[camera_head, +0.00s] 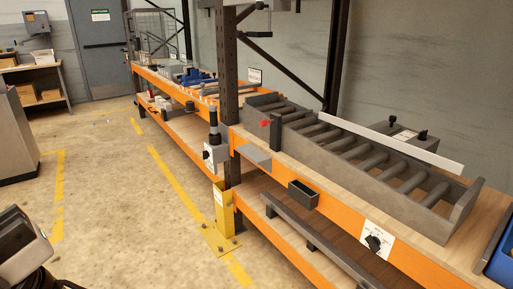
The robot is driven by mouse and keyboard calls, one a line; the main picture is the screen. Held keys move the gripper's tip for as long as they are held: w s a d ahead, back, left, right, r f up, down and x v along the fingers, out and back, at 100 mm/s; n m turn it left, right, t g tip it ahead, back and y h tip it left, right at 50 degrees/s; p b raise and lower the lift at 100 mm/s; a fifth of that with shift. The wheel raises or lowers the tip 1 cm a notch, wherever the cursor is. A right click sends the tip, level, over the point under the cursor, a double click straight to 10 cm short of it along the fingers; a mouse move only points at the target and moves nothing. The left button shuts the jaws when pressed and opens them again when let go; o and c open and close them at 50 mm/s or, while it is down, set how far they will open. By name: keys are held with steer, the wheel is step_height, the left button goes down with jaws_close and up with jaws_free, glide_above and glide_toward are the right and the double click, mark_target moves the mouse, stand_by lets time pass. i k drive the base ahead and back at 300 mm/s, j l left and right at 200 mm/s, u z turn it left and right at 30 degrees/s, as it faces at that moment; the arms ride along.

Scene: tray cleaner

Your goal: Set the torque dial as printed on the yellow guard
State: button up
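The yellow guard (224,215) stands on the floor at the foot of the dark rack post, bolted down by a yellow base plate. A small white label (218,197) is on its upper part; its print is too small to read. A black dial on a white plate (374,243) is on the orange front beam at lower right. Another black knob (207,155) is on a grey box on the post, above the guard. I cannot tell which is the torque dial, or read their settings. A grey and black part, probably my gripper (22,243), is at lower left, far from both; its fingers are unclear.
A roller conveyor (375,165) lies on the bench, with a small black bin (303,194) on the beam before it. A lower shelf runs beneath. The concrete floor (120,220) left of the yellow line is clear. A grey cabinet (15,140) stands at left.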

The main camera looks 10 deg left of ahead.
mark_target(206, 155)
steer(key=u, duration=0.45)
steer(key=i+j+z, duration=0.35)
steer(key=j, duration=0.95)
steer(key=i+j+z, duration=0.2)
steer(key=j+z, duration=0.15)
steer(key=j, duration=1)
steer(key=j+z, duration=0.4)
steer(key=j, duration=1)
